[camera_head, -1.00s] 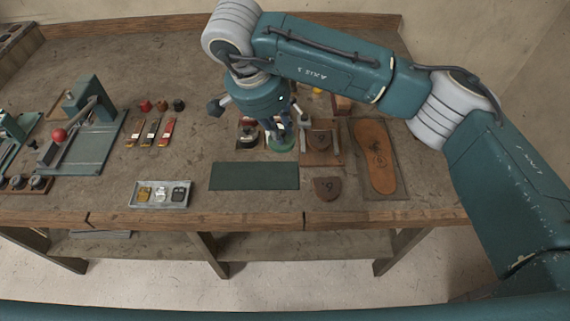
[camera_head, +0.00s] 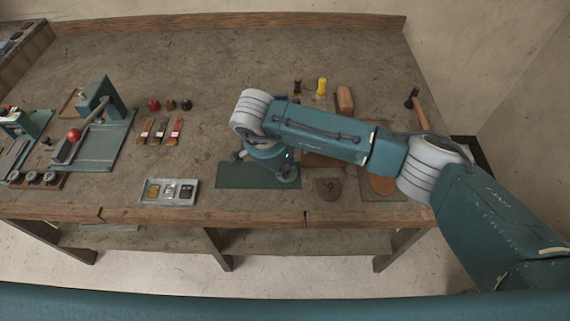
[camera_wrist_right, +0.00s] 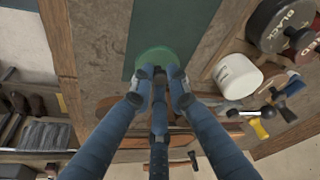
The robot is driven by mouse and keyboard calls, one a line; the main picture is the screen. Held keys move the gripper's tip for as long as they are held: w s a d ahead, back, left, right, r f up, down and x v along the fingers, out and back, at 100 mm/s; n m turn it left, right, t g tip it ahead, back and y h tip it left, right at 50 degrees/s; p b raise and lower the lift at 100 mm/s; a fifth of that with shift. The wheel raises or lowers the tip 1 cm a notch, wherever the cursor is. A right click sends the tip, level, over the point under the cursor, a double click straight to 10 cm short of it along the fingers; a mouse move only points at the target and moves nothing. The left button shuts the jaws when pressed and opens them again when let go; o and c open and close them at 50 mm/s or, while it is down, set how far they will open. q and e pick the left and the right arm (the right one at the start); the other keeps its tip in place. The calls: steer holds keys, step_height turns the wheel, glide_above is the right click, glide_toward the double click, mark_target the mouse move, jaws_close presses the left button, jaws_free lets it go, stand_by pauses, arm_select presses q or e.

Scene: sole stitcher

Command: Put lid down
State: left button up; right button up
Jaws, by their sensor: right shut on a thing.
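The lid (camera_head: 290,179) is a round green disc, and it also shows in the right wrist view (camera_wrist_right: 155,56). My right gripper (camera_wrist_right: 159,76) is shut on it, with its fingers at the lid's knob. The lid is over the right end of a flat dark green mat (camera_head: 235,178). I cannot tell whether it touches the mat. In the head view my right arm hides most of the gripper. My left gripper is not in view.
A white jar (camera_wrist_right: 238,76) and a jar marked BLACK (camera_wrist_right: 280,24) stand beside the mat. A brown piece (camera_head: 328,189) lies right of the mat. A metal tray (camera_head: 168,192) with several small blocks lies to its left. The bench's front edge (camera_head: 250,217) is close.

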steer(key=shift+f, duration=0.15)
steer(key=o, duration=0.4)
steer(key=shift+c, duration=0.2)
steer(key=o, duration=0.4)
steer(key=shift+o, duration=0.2)
steer(key=shift+r, duration=0.3)
steer(key=b+v, duration=0.3)
steer(key=v, duration=0.8)
steer(key=shift+s+r, duration=0.15)
steer(key=shift+r, duration=0.2)
steer(key=shift+a, duration=0.1)
